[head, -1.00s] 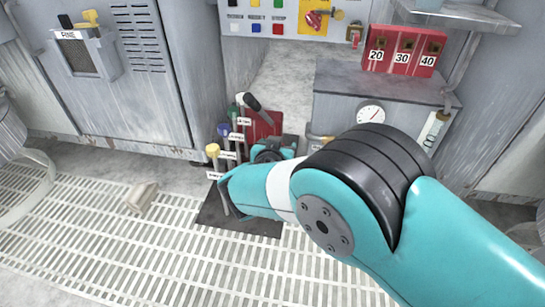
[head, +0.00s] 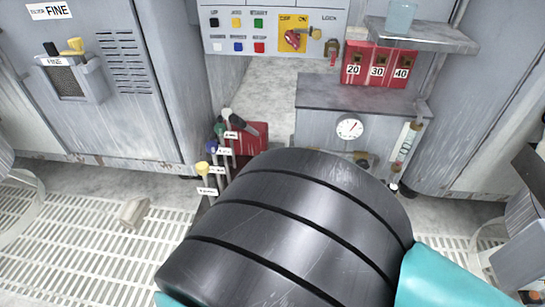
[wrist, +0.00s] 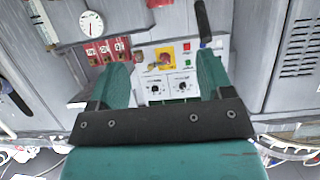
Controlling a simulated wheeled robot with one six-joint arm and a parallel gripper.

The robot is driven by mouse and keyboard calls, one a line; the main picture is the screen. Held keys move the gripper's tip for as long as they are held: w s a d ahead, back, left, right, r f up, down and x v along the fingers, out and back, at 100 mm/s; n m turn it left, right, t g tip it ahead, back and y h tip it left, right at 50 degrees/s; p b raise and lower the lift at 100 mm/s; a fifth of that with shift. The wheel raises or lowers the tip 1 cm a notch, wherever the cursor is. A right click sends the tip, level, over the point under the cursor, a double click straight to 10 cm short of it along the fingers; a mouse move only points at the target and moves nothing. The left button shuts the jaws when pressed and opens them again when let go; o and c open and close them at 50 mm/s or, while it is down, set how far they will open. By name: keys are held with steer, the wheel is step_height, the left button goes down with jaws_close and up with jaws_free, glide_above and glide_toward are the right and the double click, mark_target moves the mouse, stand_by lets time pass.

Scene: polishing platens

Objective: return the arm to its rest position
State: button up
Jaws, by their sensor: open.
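My arm (head: 290,230) fills the lower middle of the head view, with a ribbed black joint close to the camera and a teal link at the lower right. My gripper is hidden in the head view. In the wrist view my gripper (wrist: 163,75) is open, with its two green fingers apart and nothing seen between them. Beyond the fingers is the control panel (wrist: 166,70) with a yellow plate and knobs. The fingers look apart from the panel.
Levers with coloured knobs (head: 203,168) stand left of my arm. Red boxes marked 20, 30 and 40 (head: 378,68) sit on a grey cabinet (head: 330,98) with a gauge (head: 349,128). A shelf (head: 424,36) juts out above. Grated floor (head: 70,230) lies open at lower left, with a small beige block (head: 134,213).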

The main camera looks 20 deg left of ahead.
stand_by(0.3)
steer(key=w+d+r+m+g+h+p, duration=0.1)
steer(key=w+d+r+g, duration=0.25)
steer(key=d+r, duration=0.5)
steer(key=w+d+r+g+h, duration=0.15)
steer(key=d+r+g, duration=0.35)
steer(key=d, duration=0.7)
steer(key=s+d+r+n+g+y+p, duration=0.1)
steer(key=s+d+r+n+g+y, duration=0.15)
steer(key=s+d+r, duration=0.4)
steer(key=s+d+r+n+g+y, duration=0.1)
steer(key=s+d+r+n+g, duration=0.2)
steer(key=s+d, duration=0.55)
step_height(320, 180, up, 39)
steer(key=s+a+t+p, duration=0.1)
steer(key=a+p, duration=0.1)
steer(key=p, duration=3.6)
steer(key=shift+s, duration=0.25)
